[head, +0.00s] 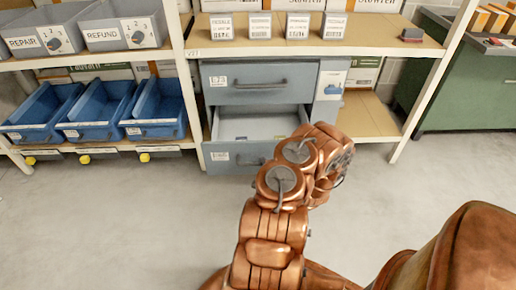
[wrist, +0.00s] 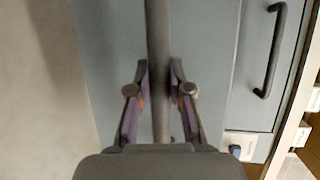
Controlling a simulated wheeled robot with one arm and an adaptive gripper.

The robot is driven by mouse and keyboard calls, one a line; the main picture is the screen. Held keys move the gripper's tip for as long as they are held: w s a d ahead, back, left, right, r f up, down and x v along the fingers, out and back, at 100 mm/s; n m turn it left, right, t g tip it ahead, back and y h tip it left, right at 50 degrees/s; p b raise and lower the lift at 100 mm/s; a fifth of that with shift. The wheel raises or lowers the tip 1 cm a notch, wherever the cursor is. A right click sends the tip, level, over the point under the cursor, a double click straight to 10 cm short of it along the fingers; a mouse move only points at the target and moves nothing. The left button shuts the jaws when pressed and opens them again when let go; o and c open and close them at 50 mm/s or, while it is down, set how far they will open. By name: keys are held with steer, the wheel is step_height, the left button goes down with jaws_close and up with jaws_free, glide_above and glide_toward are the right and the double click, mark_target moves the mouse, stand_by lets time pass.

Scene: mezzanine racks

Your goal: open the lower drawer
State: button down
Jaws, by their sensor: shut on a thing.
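The lower drawer (head: 228,153) of the grey cabinet stands partly pulled out, and its pale, empty-looking inside shows in the head view. Its front also shows in the wrist view (wrist: 105,60). My gripper (wrist: 160,70) is shut on the dark bar handle (wrist: 158,25), with one finger on each side of it. In the head view my copper arm covers the right part of the drawer front and hides my gripper. The upper drawer (head: 250,95) is shut, and its handle (wrist: 275,50) is free at the right of the wrist view.
Blue bins (head: 155,110) fill the shelf to the left of the cabinet. A white rack post (head: 186,75) stands close by the cabinet's left side. Small labelled boxes (head: 260,25) sit on the shelf above. The grey floor (head: 100,220) in front is clear.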

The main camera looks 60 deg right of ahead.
steer(key=shift+s+a+p, duration=0.45)
steer(key=shift+a+p, duration=0.05)
steer(key=shift+a, duration=0.3)
steer(key=shift+s+a+p, duration=0.45)
steer(key=shift+a, duration=0.35)
steer(key=c, duration=1)
jaws_free()
steer(key=shift+c, duration=0.2)
steer(key=shift+s, duration=0.1)
steer(key=v, duration=1.1)
steer(key=shift+s+a, duration=0.15)
steer(key=shift+s, duration=0.25)
